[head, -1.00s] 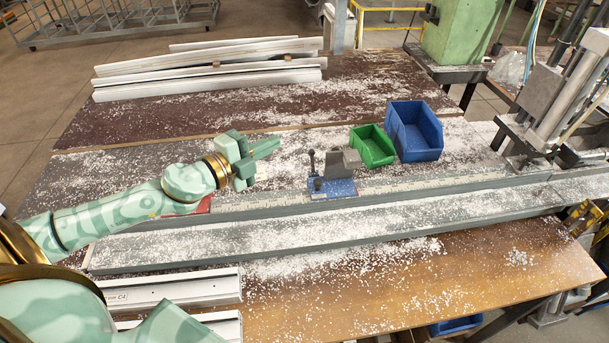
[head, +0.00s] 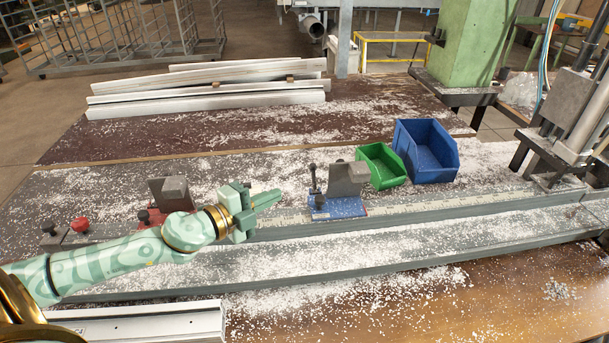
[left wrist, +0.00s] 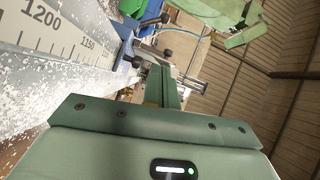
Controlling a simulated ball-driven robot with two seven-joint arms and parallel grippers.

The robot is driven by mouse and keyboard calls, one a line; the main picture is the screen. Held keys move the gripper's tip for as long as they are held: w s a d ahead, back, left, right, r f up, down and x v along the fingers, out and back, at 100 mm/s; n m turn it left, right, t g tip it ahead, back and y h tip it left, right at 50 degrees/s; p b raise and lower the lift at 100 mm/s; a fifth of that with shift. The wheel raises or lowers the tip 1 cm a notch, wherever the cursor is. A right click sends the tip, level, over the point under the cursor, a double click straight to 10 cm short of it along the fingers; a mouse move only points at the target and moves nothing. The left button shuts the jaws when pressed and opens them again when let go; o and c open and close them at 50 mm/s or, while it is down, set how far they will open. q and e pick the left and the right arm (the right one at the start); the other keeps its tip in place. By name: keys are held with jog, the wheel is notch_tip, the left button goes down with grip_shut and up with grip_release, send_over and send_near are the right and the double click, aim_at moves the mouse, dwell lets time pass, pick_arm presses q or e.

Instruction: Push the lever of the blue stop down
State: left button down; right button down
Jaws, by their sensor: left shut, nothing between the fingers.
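The blue stop (head: 337,207) sits on the scale rail, with a grey block and a dark upright lever (head: 313,176) with a knob at its left side. In the left wrist view the lever (left wrist: 152,21) shows just past my fingers, with part of the blue stop (left wrist: 123,52) beside it. My left gripper (head: 268,199) is shut and empty. It is left of the blue stop, apart from it, with its fingers pointing right towards it. My right gripper is not in view.
A red stop (head: 172,193) stands on the rail behind my left arm. A green bin (head: 382,165) and a blue bin (head: 428,150) stand right of the blue stop. White profiles (head: 210,90) lie at the back. The rail front is clear except for white chips.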

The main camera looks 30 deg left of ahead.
pick_arm(q)
send_near(314, 178)
jog(key=w+d+r, duration=0.2)
jog(key=w+d, duration=0.1)
jog(key=d, duration=0.1)
jog(key=w, duration=0.1)
jog(key=w+a, duration=0.1)
jog(key=w+b, duration=0.1)
jog(key=shift+w+a+f, duration=0.3)
jog(key=shift+w+a, duration=0.05)
jog(key=shift+a, duration=0.05)
